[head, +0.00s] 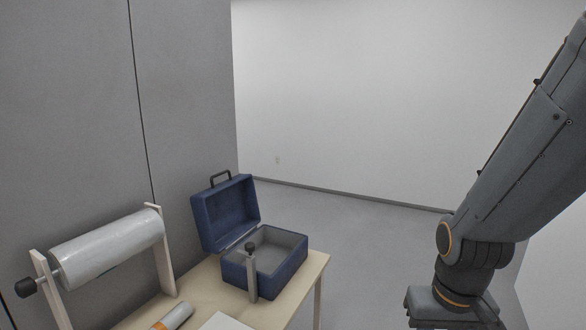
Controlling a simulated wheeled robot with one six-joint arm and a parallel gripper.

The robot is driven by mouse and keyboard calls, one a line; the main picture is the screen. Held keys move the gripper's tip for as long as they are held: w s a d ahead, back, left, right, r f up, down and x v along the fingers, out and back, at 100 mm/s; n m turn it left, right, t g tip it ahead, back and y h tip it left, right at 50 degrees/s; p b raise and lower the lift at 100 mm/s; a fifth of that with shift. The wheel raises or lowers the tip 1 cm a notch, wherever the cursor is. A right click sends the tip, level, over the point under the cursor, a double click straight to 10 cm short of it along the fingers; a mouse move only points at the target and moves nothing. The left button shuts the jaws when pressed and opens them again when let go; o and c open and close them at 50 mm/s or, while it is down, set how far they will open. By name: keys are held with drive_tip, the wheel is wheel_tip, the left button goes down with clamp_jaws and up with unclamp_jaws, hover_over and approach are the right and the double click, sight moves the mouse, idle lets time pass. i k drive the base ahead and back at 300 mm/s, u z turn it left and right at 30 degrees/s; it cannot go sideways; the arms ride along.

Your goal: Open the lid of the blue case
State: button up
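The blue case (289,275) stands on the far end of a light wooden table. Its lid (225,213) is raised, tilted back to the left, with a dark handle (220,178) on its top edge. The grey inside of the case shows and looks empty where I can see it. My gripper (452,322) is at the bottom right, well apart from the case. Its fingertips are cut off by the bottom edge of the picture, so its opening does not show.
A grey roll (108,247) on a wooden stand is at the left. A grey post with a dark knob (251,270) stands in front of the case. A cylinder with an orange band (173,317) and a white sheet (226,322) lie nearer. Floor right of the table is clear.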

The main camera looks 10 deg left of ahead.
sight(222, 211)
drive_tip(key=z, duration=0.6)
drive_tip(key=i, duration=0.95)
drive_tip(key=u, duration=0.35)
